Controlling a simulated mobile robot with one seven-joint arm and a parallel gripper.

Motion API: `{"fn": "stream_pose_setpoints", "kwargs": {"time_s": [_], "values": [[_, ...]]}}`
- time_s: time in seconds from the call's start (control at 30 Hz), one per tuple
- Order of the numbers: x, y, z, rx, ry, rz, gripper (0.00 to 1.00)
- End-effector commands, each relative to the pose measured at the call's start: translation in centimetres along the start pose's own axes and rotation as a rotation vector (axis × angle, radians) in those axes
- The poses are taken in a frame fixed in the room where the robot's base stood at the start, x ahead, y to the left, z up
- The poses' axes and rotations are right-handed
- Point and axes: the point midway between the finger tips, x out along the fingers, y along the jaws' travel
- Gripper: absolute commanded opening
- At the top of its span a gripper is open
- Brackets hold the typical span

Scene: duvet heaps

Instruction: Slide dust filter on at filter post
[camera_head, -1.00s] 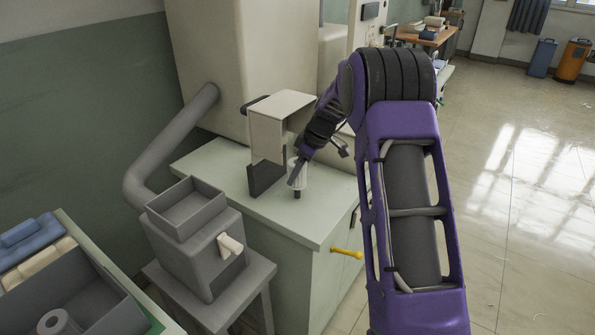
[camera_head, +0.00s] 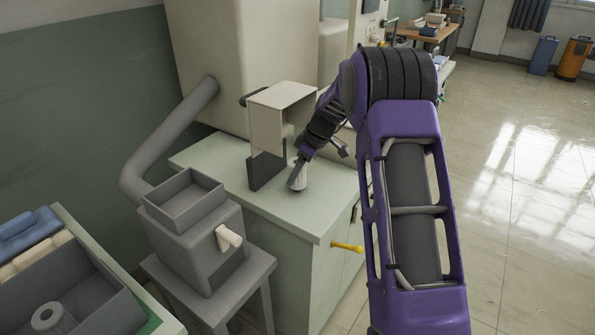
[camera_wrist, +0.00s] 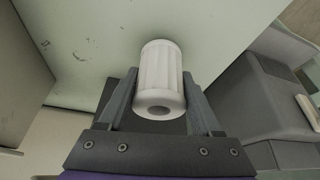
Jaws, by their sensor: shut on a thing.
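The dust filter (camera_head: 298,181) is a short white ribbed cylinder with a hole through its end. My gripper (camera_head: 300,167) is shut on its sides, and the filter stands upright, low at the counter top. In the wrist view the filter (camera_wrist: 160,75) sits between both fingers, with its holed end toward the camera. The filter post is hidden now; the filter appears to be around it, though I cannot see inside the hole clearly.
A pale hood-like box on a dark base (camera_head: 268,170) stands just left of the filter on the green counter (camera_head: 220,160). A grey machine with an open hopper (camera_head: 190,235) stands front left. A tray (camera_head: 110,300) holds another pale ring-shaped part (camera_head: 48,317). A yellow handle (camera_head: 347,247) sticks out in front.

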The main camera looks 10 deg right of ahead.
Motion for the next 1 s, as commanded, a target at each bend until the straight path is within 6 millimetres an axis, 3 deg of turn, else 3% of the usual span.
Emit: {"fn": "stream_pose_setpoints", "kwargs": {"time_s": [0.83,0.87,1.0], "values": [[2.0,0.0,0.9,0.000,0.000,0.001,0.08],[1.9,0.0,0.8,0.000,0.000,0.001,0.71],[1.9,0.0,0.8,0.000,0.000,0.001,0.96]]}}
